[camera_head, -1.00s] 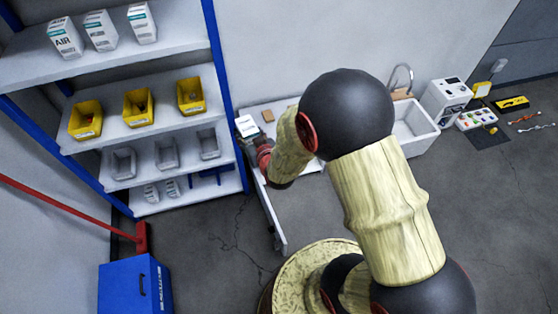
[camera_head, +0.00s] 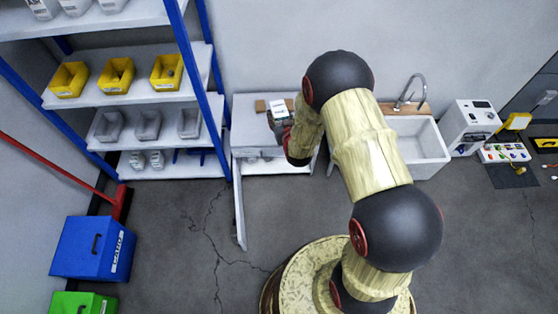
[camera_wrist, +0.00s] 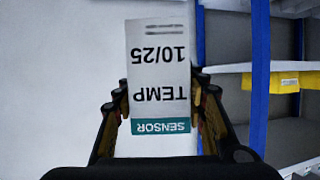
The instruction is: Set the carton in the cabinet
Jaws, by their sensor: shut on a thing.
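My gripper (camera_wrist: 160,98) is shut on a white carton (camera_wrist: 158,62) with a teal band. Its upside-down print reads SENSOR, TEMP and 10/25. In the head view the carton (camera_head: 281,106) shows at the end of my arm, over or in front of the top of a low white cabinet (camera_head: 244,108); I cannot tell its height above it. The cabinet's door (camera_head: 239,212) stands open toward the robot at the left. Inside, a shelf (camera_head: 252,167) shows, with small pale items (camera_head: 251,158) on it. My arm hides the cabinet's right part.
A blue-framed shelf rack (camera_head: 185,80) with yellow bins (camera_head: 117,74) and grey bins (camera_head: 147,125) stands left of the cabinet. A sink (camera_head: 415,142) is to the right. A blue box (camera_head: 95,248) and a green box (camera_head: 82,304) stand at lower left. The floor before the cabinet is clear.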

